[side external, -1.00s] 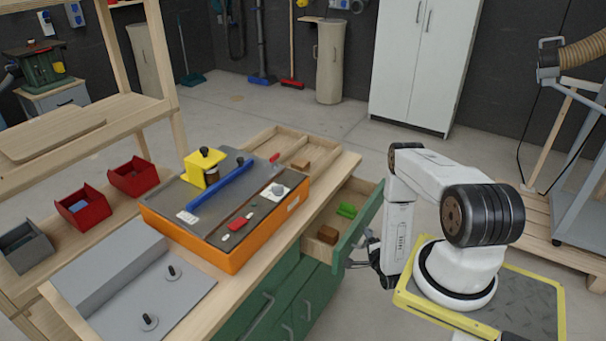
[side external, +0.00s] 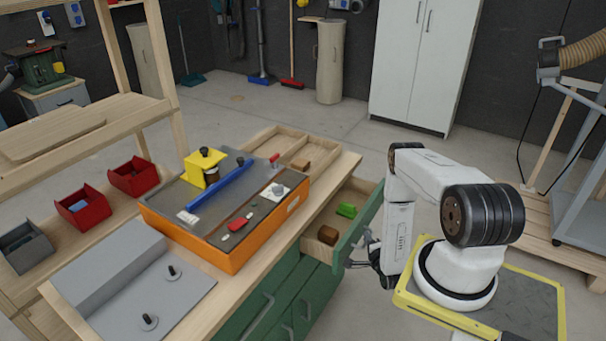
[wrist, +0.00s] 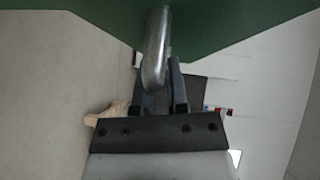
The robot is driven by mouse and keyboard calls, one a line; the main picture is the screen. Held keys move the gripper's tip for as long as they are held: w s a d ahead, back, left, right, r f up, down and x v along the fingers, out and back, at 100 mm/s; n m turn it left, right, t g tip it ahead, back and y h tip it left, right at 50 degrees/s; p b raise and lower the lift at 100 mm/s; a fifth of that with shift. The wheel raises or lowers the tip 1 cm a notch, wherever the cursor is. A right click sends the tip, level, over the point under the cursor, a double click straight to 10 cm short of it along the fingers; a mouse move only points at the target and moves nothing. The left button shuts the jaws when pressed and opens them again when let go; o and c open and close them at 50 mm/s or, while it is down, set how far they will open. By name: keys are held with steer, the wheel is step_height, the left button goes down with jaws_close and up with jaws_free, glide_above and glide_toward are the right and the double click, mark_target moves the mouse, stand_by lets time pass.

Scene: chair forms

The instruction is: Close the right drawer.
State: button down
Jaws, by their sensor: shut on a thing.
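The right drawer (side external: 358,232) of the green workbench stands open, its green front toward my arm. A brown block (side external: 327,235) and a green block (side external: 346,210) lie inside it. My gripper (side external: 368,258) is at the outer side of the drawer front, low in the side view. In the wrist view, my gripper (wrist: 162,92) is shut on the metal drawer handle (wrist: 157,45), with the green drawer front (wrist: 230,22) beyond it. The side view shows little of the fingers and handle.
An orange-sided machine (side external: 228,255) with a blue bar and yellow block stands on the wooden bench top. A wooden tray (side external: 262,137) lies behind it. Red bins (side external: 132,178) stand at left. Open floor lies behind the drawer.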

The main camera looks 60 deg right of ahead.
mark_target(332, 228)
steer(key=shift+w, duration=0.15)
stand_by(0.7)
steer(key=w, duration=1.3)
steer(key=shift+w, duration=0.1)
steer(key=c, duration=0.7)
jaws_free()
steer(key=shift+o, duration=0.2)
steer(key=shift+a, duration=0.1)
steer(key=shift+v, duration=3.9)
steer(key=shift+r, duration=0.15)
